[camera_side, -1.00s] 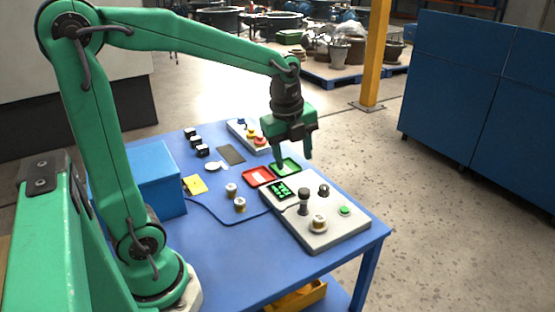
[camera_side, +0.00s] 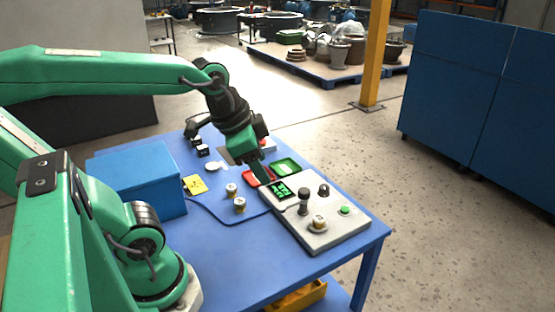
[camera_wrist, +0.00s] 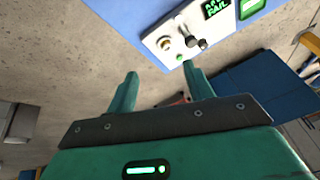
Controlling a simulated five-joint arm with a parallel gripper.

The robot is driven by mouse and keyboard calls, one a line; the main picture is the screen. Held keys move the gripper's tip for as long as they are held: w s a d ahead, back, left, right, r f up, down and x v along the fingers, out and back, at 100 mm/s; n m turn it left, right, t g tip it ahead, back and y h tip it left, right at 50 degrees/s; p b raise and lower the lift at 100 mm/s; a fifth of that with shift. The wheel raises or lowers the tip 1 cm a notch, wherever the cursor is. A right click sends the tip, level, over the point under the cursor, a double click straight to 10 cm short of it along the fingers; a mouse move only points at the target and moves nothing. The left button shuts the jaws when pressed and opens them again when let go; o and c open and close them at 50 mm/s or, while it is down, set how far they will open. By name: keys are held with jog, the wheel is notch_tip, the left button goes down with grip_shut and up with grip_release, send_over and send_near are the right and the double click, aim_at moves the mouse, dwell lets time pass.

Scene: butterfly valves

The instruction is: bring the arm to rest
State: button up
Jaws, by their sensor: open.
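My gripper (camera_side: 238,158) is over the back part of the blue table, tilted, with a green finger pointing down in front of the red tray (camera_side: 250,183). In the wrist view my gripper (camera_wrist: 160,72) has its two green fingers spread apart with nothing between them. Two small round pieces with pale tops and yellowish bodies, one (camera_side: 231,190) and another (camera_side: 240,204), stand on the table. A similar piece (camera_side: 319,221) sits on the light panel. I cannot tell from the side view how high the fingertips are above the table.
The light panel (camera_side: 340,240) carries a green-lit display (camera_side: 282,190), dark knobs and a green button (camera_side: 345,210). A green tray (camera_side: 285,167), a yellow note (camera_side: 195,184) and a blue box (camera_side: 150,185) are on the table (camera_side: 230,260). A yellow post (camera_side: 374,60) stands behind.

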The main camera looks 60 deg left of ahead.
jog(key=s+n, duration=0.1)
jog(key=n, duration=0.2)
jog(key=s+n, duration=0.1)
jog(key=shift+s+d+f+t, duration=0.2)
jog(key=shift+s+d+t, duration=0.1)
jog(key=shift+t, duration=0.1)
